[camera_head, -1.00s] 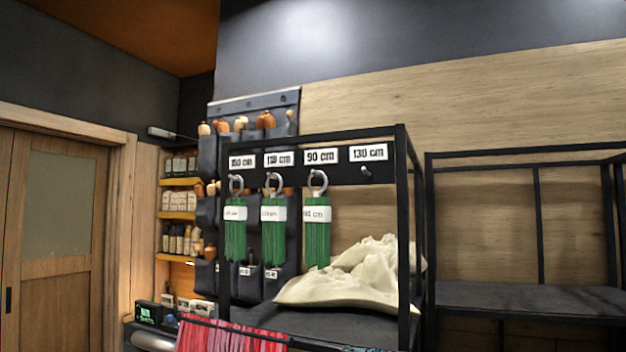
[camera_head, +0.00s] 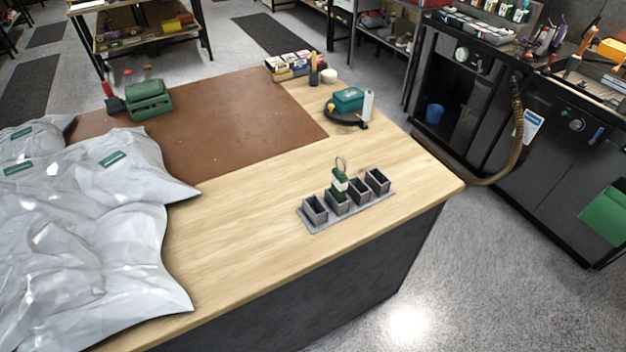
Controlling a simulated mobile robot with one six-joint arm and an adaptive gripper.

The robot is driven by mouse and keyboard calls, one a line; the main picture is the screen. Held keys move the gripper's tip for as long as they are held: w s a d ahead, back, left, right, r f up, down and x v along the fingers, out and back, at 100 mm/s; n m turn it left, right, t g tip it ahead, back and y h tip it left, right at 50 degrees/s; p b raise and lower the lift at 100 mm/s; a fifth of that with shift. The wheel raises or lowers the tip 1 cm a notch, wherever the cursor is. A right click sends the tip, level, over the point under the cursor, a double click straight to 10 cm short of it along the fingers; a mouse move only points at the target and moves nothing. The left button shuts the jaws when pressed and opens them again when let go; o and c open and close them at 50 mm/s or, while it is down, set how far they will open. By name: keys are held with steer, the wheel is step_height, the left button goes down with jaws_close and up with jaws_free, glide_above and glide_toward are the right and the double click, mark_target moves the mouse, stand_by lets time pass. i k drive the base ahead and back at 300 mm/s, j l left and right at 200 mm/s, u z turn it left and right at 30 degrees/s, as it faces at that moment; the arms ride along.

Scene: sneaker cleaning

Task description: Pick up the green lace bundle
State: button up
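A green lace bundle (camera_head: 339,181) with a white band and a metal ring on top stands upright in one cup of a grey holder (camera_head: 312,228). It is in the second cup from the left. The other cups look empty. The holder sits on the light wooden worktop (camera_head: 250,235), near its front right edge. Part of the bundle is hidden inside the cup. My gripper is not in view.
Grey plastic bags (camera_head: 90,240) cover the left of the worktop. A brown mat (camera_head: 235,125), a green box (camera_head: 149,99), and a round black tray (camera_head: 345,119) with a teal box lie behind. Black machines (camera_head: 465,90) stand right, across open floor.

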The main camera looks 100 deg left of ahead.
mark_target(338, 179)
steer(key=u, duration=3.15)
steer(key=i+j+z, duration=0.1)
steer(key=i+z, duration=0.2)
steer(key=i+j+z, duration=0.25)
steer(key=i, duration=0.3)
